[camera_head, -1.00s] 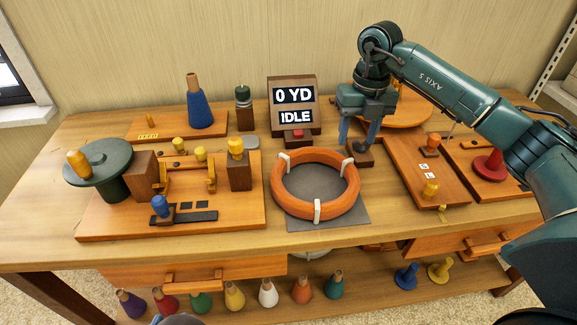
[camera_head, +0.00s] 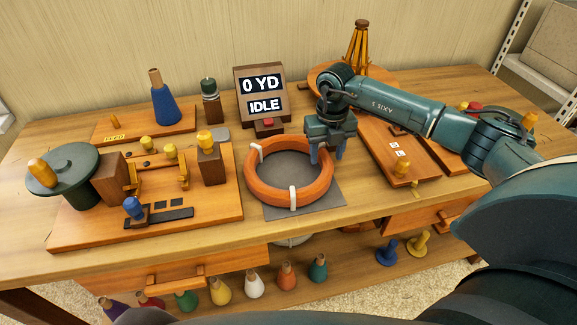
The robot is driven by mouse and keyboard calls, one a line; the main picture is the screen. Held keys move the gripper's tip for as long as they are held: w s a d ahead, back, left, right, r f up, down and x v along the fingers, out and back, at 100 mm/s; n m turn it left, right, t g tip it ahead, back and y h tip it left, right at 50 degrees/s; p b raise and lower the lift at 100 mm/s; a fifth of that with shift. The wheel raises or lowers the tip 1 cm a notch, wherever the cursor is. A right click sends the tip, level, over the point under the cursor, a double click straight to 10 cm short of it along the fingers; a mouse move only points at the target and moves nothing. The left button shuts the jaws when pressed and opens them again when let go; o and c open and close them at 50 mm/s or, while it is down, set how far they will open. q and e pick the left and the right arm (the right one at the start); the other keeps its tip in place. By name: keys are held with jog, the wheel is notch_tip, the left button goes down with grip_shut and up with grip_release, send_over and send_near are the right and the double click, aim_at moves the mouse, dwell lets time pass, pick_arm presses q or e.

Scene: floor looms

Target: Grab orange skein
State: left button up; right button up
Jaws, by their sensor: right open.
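The orange skein (camera_head: 259,190) is a thick ring with white ties, lying flat on a grey square mat (camera_head: 330,207) at the middle of the bench. My right gripper (camera_head: 326,158) is open and points down at the ring's far right side. Its fingers overlap that part of the skein in the picture and partly hide it. I cannot tell whether they touch it or stand astride it. My left gripper is not in view.
A display reading "0 YD IDLE" (camera_head: 262,91) stands behind the skein. The winding device on its wooden board (camera_head: 225,207) is to the left. A board with a yellow knob (camera_head: 401,168) is to the right. Several coloured cones stand on the shelf below.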

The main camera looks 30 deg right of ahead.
jog(key=shift+f, duration=0.55)
grip_shut()
